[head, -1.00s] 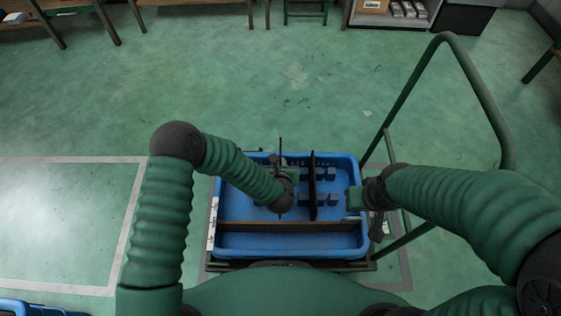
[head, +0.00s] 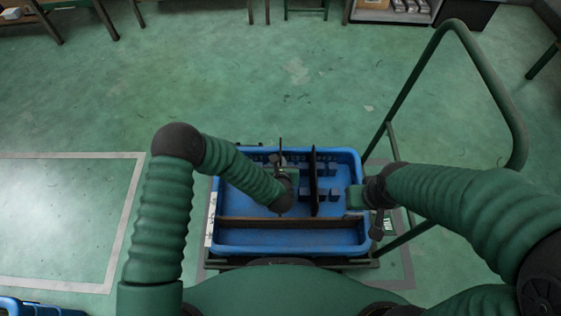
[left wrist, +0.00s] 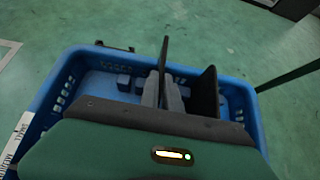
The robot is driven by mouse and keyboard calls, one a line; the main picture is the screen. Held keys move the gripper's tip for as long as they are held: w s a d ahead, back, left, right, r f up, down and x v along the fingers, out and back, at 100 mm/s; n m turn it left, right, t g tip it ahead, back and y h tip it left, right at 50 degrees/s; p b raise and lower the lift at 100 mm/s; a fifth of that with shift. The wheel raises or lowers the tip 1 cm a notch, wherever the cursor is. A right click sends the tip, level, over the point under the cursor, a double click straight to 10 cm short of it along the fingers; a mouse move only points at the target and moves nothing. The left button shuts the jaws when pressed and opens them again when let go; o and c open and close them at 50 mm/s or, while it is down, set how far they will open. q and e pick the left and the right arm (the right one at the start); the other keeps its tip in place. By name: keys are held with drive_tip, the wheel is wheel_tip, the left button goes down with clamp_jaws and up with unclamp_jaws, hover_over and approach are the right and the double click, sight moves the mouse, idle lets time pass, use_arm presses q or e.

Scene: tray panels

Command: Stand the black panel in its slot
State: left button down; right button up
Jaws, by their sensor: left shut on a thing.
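The black panel (left wrist: 164,54) is a thin dark upright sheet between the fingers of my left gripper (left wrist: 162,92). In the head view the panel (head: 281,150) shows nearly edge-on, and my left gripper (head: 281,176) is over the left-middle part of the blue tray (head: 228,243). The wrist hides the panel's lower edge, so I cannot tell whether it touches the tray floor or a slot. Blue slot blocks (head: 322,195) stand on the tray floor. My right gripper (head: 356,197) is at the tray's right wall; its jaws are not clear.
Another dark panel (head: 314,182) stands upright in the tray, right of the held one; it also shows in the left wrist view (left wrist: 207,93). A brown divider (head: 325,223) crosses the tray's near part. A green tubular frame (head: 492,80) rises at the right.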

use_arm(q)
drive_tip(key=shift+f, duration=0.15)
wheel_tip(320, 180, down, 4)
drive_tip(key=b, duration=0.3)
drive_tip(key=shift+f, duration=0.1)
idle(0.8)
drive_tip(key=c, duration=1.5)
unclamp_jaws()
